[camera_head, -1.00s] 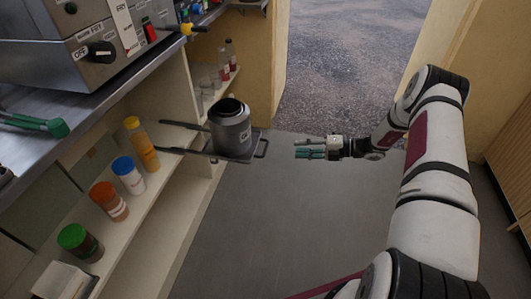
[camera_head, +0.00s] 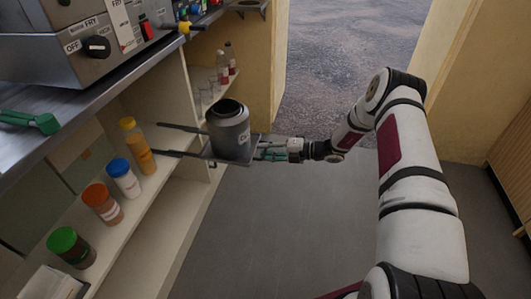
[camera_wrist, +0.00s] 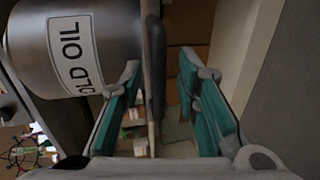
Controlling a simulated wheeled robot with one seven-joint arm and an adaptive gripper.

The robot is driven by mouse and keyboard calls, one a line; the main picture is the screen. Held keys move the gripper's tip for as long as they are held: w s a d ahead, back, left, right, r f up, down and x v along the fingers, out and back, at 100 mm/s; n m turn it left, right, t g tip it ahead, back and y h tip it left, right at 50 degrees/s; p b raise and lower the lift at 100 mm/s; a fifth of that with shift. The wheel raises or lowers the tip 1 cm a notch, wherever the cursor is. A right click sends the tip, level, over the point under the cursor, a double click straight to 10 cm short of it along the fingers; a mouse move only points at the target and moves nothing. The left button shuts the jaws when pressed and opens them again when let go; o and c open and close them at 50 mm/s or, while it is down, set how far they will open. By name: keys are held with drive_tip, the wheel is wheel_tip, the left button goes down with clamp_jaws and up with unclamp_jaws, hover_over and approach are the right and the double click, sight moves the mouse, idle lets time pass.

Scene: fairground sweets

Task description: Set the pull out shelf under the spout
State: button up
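The pull out shelf (camera_head: 211,154) is a dark grey plate on two thin rails, extended out of the cabinet's side opening. A grey canister (camera_head: 228,130) stands upright on it; the wrist view shows its "OLD OIL" label (camera_wrist: 74,52). My gripper (camera_head: 263,150) is at the shelf's outer end, where the handle is largely hidden in the head view. In the wrist view my gripper (camera_wrist: 160,80) is open, with the shelf's edge or handle (camera_wrist: 154,65) between its teal fingers and gaps visible on both sides. A yellow-handled fitting (camera_head: 184,27) sits at the counter edge above; I cannot make out a spout opening.
Capped bottles (camera_head: 124,177) line the cabinet shelf on the left. Glasses and small bottles (camera_head: 223,65) stand deeper inside. The counter edge (camera_head: 120,75) overhangs the cabinet. The grey floor (camera_head: 290,220) is clear.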

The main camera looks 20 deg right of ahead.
drive_tip(key=shift+w+a, duration=0.1)
drive_tip(key=shift+a, duration=0.05)
drive_tip(key=shift+c, duration=0.6)
clamp_jaws()
drive_tip(key=x, duration=0.3)
drive_tip(key=r+x, duration=0.1)
drive_tip(key=x, duration=0.3)
drive_tip(key=r+b+x, duration=0.1)
drive_tip(key=x, duration=0.2)
drive_tip(key=shift+w+a, duration=0.2)
drive_tip(key=shift+a, duration=0.1)
drive_tip(key=shift+o, duration=0.6)
unclamp_jaws()
drive_tip(key=v, duration=1.2)
